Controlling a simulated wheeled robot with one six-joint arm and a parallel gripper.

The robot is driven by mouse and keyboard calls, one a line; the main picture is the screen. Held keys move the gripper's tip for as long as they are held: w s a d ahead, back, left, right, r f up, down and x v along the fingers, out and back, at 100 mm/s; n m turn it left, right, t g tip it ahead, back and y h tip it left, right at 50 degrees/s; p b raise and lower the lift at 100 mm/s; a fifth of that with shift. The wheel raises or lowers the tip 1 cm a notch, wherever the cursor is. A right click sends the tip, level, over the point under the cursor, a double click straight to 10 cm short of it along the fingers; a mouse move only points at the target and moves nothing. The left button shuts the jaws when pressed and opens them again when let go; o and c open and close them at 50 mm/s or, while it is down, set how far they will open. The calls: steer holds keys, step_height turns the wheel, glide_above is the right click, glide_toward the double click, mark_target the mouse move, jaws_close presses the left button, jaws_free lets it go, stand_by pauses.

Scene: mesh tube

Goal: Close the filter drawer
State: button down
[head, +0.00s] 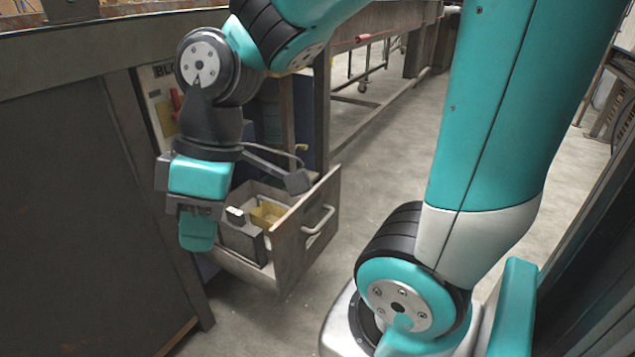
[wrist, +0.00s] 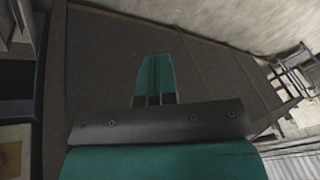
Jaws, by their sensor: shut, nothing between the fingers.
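The filter drawer (head: 290,262) is pulled out from the cabinet in the head view, with a curved handle (head: 318,221) on its front panel. Inside it are a yellow block and a dark box with a light top. My gripper (head: 198,232) is shut and empty, pointing down just left of the drawer and partly in front of its near left part. I cannot tell whether it touches the drawer. In the wrist view my shut gripper (wrist: 156,75) shows against a dark brown panel.
A large dark cabinet panel (head: 85,210) stands close to the left of my gripper. A bench frame with legs (head: 322,110) runs behind the drawer. The concrete floor (head: 395,165) right of the drawer is clear.

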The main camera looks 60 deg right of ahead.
steer(key=w+d+f+n, duration=0.1)
steer(key=w+d+n, duration=0.1)
steer(key=w+d, duration=0.55)
steer(key=n+t+y+p, duration=0.1)
steer(key=n+t, duration=0.2)
steer(key=n, duration=0.1)
glide_above(315, 200)
steer(key=s+a, duration=0.2)
steer(key=s, duration=0.2)
step_height(315, 200, down, 4)
steer(key=s+d+f+n+t, duration=0.2)
steer(key=s+d+f+n, duration=0.1)
steer(key=s+d, duration=0.4)
steer(key=w+a+f+b, duration=0.1)
steer(key=w+f, duration=0.1)
steer(key=w+a+f+b, duration=0.1)
steer(key=w+f+b, duration=0.1)
steer(key=w+f, duration=0.1)
steer(key=w+a+f+b, duration=0.1)
steer(key=w+f, duration=0.1)
steer(key=f, duration=0.1)
steer(key=shift+w+f, duration=0.15)
steer(key=shift+w, duration=0.1)
steer(key=shift+w+a+b, duration=0.1)
steer(key=shift+w+b, duration=0.2)
steer(key=shift+w, duration=0.45)
